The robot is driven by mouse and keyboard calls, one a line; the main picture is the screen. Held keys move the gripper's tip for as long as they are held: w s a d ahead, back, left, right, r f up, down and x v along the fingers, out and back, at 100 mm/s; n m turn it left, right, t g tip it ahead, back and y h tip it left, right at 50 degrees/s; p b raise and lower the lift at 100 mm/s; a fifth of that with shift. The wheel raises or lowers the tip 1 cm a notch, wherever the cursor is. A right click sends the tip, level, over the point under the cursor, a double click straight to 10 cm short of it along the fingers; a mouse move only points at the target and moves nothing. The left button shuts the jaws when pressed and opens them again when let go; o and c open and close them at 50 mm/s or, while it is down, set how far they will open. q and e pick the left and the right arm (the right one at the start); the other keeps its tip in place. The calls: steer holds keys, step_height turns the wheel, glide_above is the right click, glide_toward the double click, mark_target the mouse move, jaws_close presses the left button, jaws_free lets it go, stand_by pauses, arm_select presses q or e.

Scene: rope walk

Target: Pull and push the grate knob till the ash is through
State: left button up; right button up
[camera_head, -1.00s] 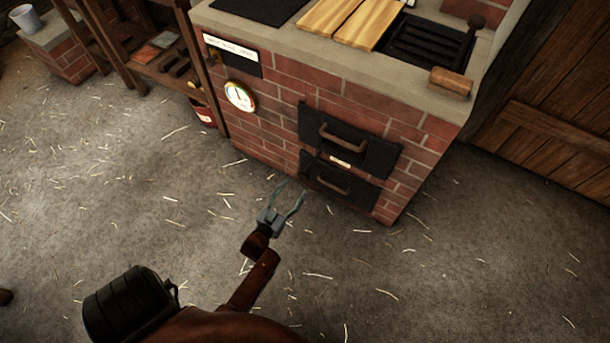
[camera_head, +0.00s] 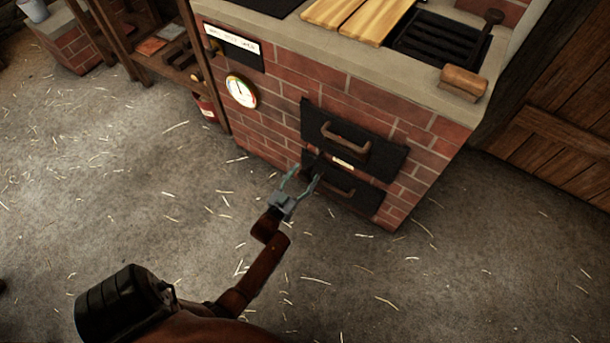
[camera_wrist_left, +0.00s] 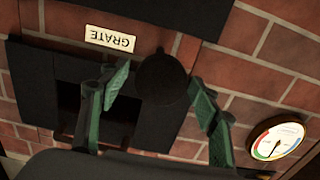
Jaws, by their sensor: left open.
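The grate knob (camera_wrist_left: 162,79) is a dark round ball on the brick stove front, beside the label reading GRATE (camera_wrist_left: 110,39). In the head view the knob (camera_head: 315,166) is small and dark, left of the pale label (camera_head: 342,163). My left gripper (camera_head: 301,178) is open at the stove front. In the left wrist view its green-padded fingers (camera_wrist_left: 159,82) stand on either side of the knob, with gaps showing on both sides. I cannot tell the exact depth between fingertips and knob. No ash can be made out. My right gripper is not in view.
The upper black door (camera_head: 365,146) has a brown handle; the lower black door (camera_head: 361,200) is just beside the gripper. A round gauge (camera_head: 241,91) is on the bricks to the left. A wooden block (camera_head: 463,82) lies on the stove's top edge. The straw-strewn floor (camera_head: 430,280) is clear.

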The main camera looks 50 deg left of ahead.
arm_select(q)
steer(key=shift+c, duration=0.3)
jaws_close()
stand_by(0.3)
